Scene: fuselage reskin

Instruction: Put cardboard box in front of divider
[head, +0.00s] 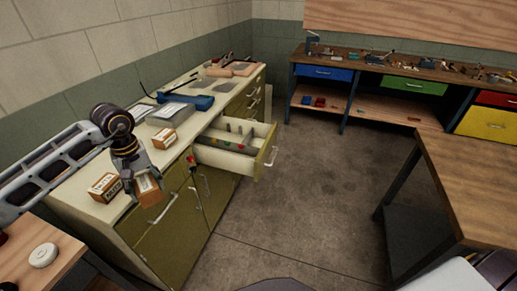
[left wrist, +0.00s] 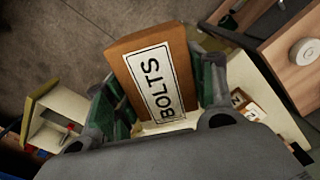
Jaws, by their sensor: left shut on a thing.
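My left gripper (head: 146,178) is shut on a brown cardboard box (head: 149,191) in the head view, above the front edge of the green cabinet's top. In the left wrist view the box (left wrist: 150,75) has a white label reading BOLTS and sits between the two green-padded fingers. The cabinet's open drawer (head: 262,158) is right of the gripper and apart from the box. Thin upright dividers (head: 238,129) show inside the drawer; their exact layout is too small to tell. The drawer also shows at the left of the left wrist view (left wrist: 42,130). My right gripper is not in view.
Two other cardboard boxes, one near (head: 104,187) and one further back (head: 165,138), stand on the cabinet top (head: 85,208). A grey case (head: 170,114) and blue tool (head: 196,101) lie behind. A wooden table (head: 475,180) stands right; the floor (head: 310,200) between is clear.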

